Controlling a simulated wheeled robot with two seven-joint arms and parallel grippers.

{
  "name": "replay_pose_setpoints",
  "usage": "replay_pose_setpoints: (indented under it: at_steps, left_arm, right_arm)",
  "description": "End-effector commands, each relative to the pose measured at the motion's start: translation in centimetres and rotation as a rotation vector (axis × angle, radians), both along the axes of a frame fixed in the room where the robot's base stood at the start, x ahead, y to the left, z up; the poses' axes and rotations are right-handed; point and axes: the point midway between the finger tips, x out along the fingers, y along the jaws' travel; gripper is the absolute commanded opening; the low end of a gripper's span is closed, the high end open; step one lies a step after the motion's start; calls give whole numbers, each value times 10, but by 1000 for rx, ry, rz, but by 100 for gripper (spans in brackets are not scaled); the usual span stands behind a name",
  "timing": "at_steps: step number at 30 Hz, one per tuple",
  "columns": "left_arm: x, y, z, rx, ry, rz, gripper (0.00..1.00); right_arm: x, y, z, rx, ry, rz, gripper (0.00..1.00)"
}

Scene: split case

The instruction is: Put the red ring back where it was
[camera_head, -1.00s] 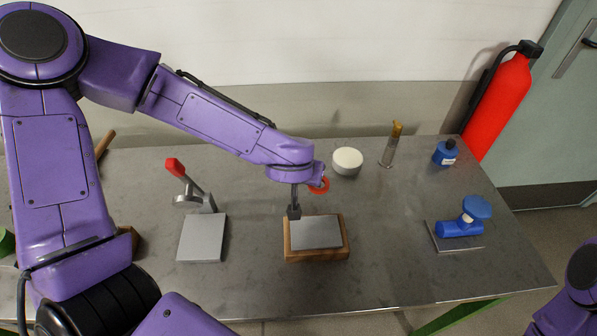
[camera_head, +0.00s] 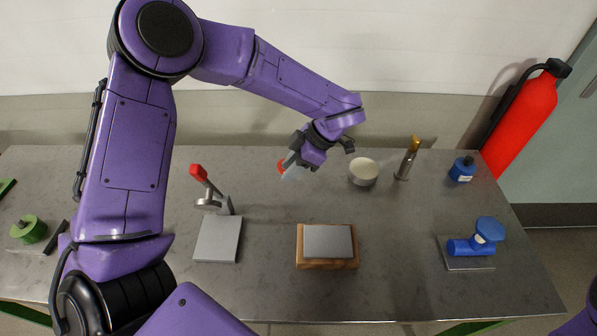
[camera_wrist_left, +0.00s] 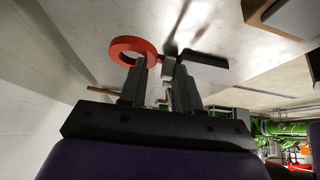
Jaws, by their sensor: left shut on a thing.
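The red ring (camera_head: 281,167) is held up above the back middle of the table at my left gripper (camera_head: 290,170), which is shut on it. In the left wrist view the ring (camera_wrist_left: 132,48) sticks out beside the fingertips of the gripper (camera_wrist_left: 163,75). A small red bit and a grey part show between the fingers. A dark bar lies just beyond the fingertips; I cannot tell whether it joins the ring. The wooden block with a grey plate on top (camera_head: 328,246) stands below, apart from the gripper. My right gripper is not in view.
A red-handled clamp on a grey plate (camera_head: 218,238) stands left. A white-topped round tin (camera_head: 363,172), a brass-topped cylinder (camera_head: 408,160) and a blue bottle (camera_head: 462,170) stand at the back. A blue device (camera_head: 475,243) sits right. The front middle is bare.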

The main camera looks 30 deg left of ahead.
Motion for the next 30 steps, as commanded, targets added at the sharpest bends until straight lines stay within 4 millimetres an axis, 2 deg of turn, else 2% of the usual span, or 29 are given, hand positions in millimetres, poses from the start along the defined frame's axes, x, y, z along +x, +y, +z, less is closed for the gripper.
replay_pose_setpoints:
  at_steps: [1, 6, 11, 15, 18, 27, 28, 30]
  left_arm:
    - [12, 3, -7, 3, 4, 1, 0]
    - [39, 9, -43, 2, 3, -3, 0]
    - [53, 12, -60, 2, 1, -4, 0]
    - [54, 13, -82, 2, 4, -4, 0]
    - [54, 13, -91, 1, 0, -5, 0]
    - [54, 13, -97, 0, 0, -4, 0]
    - [54, 13, -95, 1, -1, -4, 42]
    - [54, 13, -95, 1, -1, -4, 58]
  right_arm:
    - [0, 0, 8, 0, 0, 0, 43]
    - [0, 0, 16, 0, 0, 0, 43]
    - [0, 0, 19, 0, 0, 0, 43]
    - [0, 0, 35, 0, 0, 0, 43]
    - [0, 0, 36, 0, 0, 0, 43]
    - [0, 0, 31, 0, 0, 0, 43]
    - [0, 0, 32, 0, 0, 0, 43]
    - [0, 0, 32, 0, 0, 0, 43]
